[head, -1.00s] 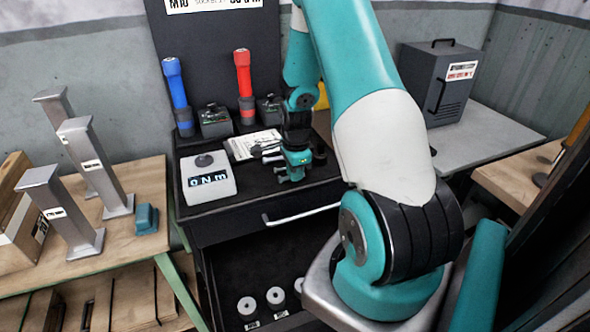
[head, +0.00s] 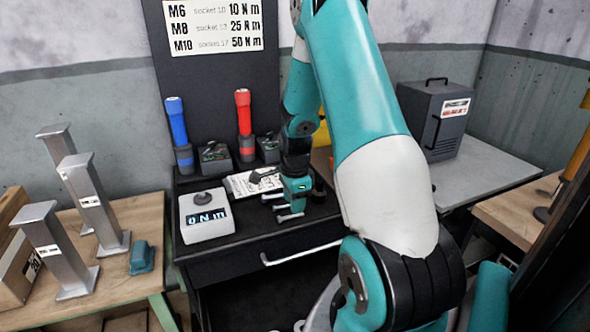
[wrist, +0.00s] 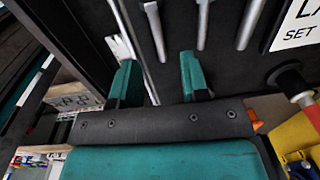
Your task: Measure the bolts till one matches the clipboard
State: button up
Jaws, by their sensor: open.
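My gripper (head: 284,206) is over the black cabinet top in the head view, to the right of the white paper. In the wrist view my gripper (wrist: 158,78) has two teal fingers apart with nothing held between them. A white printed sheet (head: 240,187), perhaps the clipboard, lies behind the display box with a dark item on it. No bolt can be made out for sure. Small dark bins (head: 215,158) stand at the back; their contents are too small to tell. Several long metal tools (wrist: 154,28) lie on a dark surface beyond the fingers.
A white box reading "0 N m" (head: 207,216) stands on the cabinet's left. Blue (head: 177,125) and red (head: 244,112) handled tools stand at the back. A torque chart (head: 213,27) hangs above. Metal posts (head: 95,205) stand on the left bench. A grey case (head: 434,118) is at right.

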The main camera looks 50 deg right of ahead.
notch_tip(320, 180, up, 14)
jog(key=shift+s+a+f, duration=0.15)
jog(key=shift+s, duration=0.15)
